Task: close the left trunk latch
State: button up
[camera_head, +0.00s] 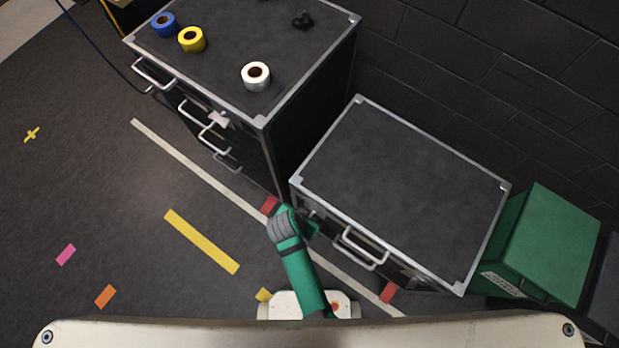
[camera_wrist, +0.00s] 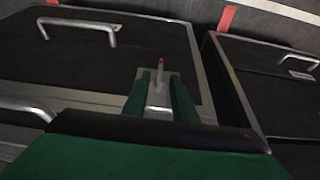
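The black metal-edged trunk (camera_head: 400,190) stands at right of centre in the head view, its lid down. Its front handle (camera_head: 360,248) is mid-front; a handle (camera_wrist: 85,24) also shows in the wrist view. The left latch (camera_wrist: 160,88) is a small grey piece with a red tip, on the trunk front in the wrist view. In the head view my gripper (camera_head: 309,224) is at the trunk's left front and mostly hides this latch. In the wrist view my green fingers (camera_wrist: 160,100) are apart, one on each side of the latch. I cannot tell whether they touch it.
A black drawer cabinet (camera_head: 272,147) stands close to the trunk's left, with blue (camera_head: 164,25), yellow (camera_head: 191,40) and white (camera_head: 256,76) tape rolls on top. A green box (camera_head: 548,245) stands at the trunk's right. A brick wall is behind.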

aim_at(310, 216)
jog(key=shift+x, duration=1.95)
jog(key=shift+s, duration=0.1)
jog(key=shift+c, duration=0.3)
grip_shut()
